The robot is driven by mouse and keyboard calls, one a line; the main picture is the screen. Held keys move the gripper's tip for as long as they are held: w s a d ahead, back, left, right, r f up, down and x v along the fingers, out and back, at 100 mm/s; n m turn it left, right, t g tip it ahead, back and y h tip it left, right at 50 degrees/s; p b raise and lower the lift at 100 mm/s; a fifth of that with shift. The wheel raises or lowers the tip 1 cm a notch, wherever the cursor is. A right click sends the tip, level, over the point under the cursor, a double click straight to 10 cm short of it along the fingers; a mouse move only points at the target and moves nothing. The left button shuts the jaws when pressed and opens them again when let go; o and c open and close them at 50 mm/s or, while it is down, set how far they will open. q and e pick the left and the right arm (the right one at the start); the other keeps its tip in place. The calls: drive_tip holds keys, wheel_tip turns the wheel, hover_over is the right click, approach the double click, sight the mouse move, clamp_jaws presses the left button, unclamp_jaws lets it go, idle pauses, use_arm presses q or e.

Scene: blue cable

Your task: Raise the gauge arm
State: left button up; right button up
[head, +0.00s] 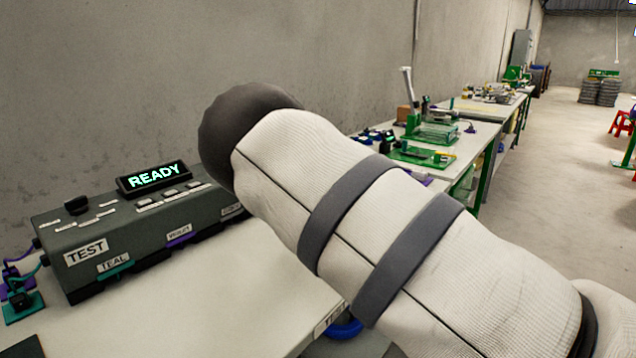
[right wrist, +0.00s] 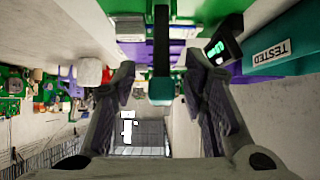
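No part is labelled as the gauge arm, and I cannot tell for certain which one it is. In the right wrist view a dark bar with a teal block (right wrist: 162,86) at its end stands between the fingers of my right gripper (right wrist: 160,68). The fingers are spread, with gaps on both sides of the block. In the head view a pale upright lever (head: 407,88) stands on a green fixture along the bench. My right arm crosses the head view and its gripper is hidden there. My left gripper is not in view.
A grey test box (head: 130,235) with a READY display (head: 155,176) sits on the near bench (head: 210,310). A green fixture (head: 420,155) and other items stand farther along. In the right wrist view a teal TESTED tray (right wrist: 290,62) is at right. Open floor lies right of the benches.

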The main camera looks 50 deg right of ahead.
drive_tip(key=v, duration=1.2)
